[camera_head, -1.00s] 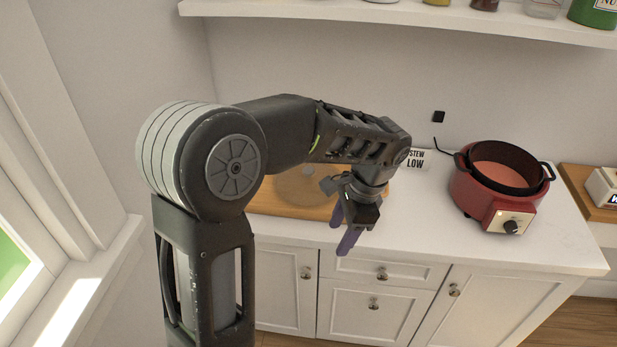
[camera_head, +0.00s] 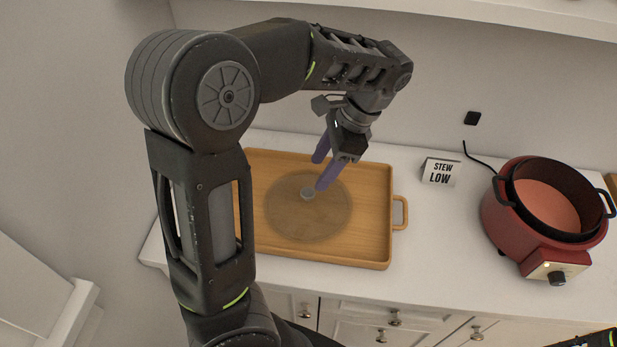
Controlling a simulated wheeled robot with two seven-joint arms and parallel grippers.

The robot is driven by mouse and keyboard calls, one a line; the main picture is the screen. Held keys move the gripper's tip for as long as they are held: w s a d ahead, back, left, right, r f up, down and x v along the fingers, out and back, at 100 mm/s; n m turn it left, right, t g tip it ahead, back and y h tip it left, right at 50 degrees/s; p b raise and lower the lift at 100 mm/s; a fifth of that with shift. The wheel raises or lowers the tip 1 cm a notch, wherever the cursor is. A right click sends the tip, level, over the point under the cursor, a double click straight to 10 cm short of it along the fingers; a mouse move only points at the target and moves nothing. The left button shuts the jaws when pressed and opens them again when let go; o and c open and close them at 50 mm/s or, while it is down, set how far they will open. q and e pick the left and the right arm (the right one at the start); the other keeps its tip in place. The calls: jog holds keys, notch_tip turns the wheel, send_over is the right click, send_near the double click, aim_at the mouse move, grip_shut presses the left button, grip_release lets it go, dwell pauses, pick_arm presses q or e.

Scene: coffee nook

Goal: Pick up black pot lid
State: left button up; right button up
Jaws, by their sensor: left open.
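The pot lid (camera_head: 290,218) lies flat on a wooden tray (camera_head: 372,245). It looks like a see-through brownish disc with a small grey knob (camera_head: 308,193) on top, rather than black. My left gripper (camera_head: 319,174) points down over the far right part of the lid, close to the knob. Its two purple fingers are apart with nothing between them. One fingertip appears right beside the knob; I cannot tell whether it touches. My left arm covers the tray's left side. My right gripper is out of view.
A red cooker (camera_head: 515,232) with a black pot (camera_head: 529,170) in it stands at the right. A small "STEW LOW" sign (camera_head: 440,172) stands between tray and cooker. A wall shelf (camera_head: 480,22) runs above.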

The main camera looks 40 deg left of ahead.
aim_at(307, 192)
pick_arm(q)
jog(key=shift+r, duration=0.1)
jog(key=shift+x, duration=1.3)
jog(key=shift+x, duration=2.6)
jog(key=shift+d, duration=0.15)
grip_shut()
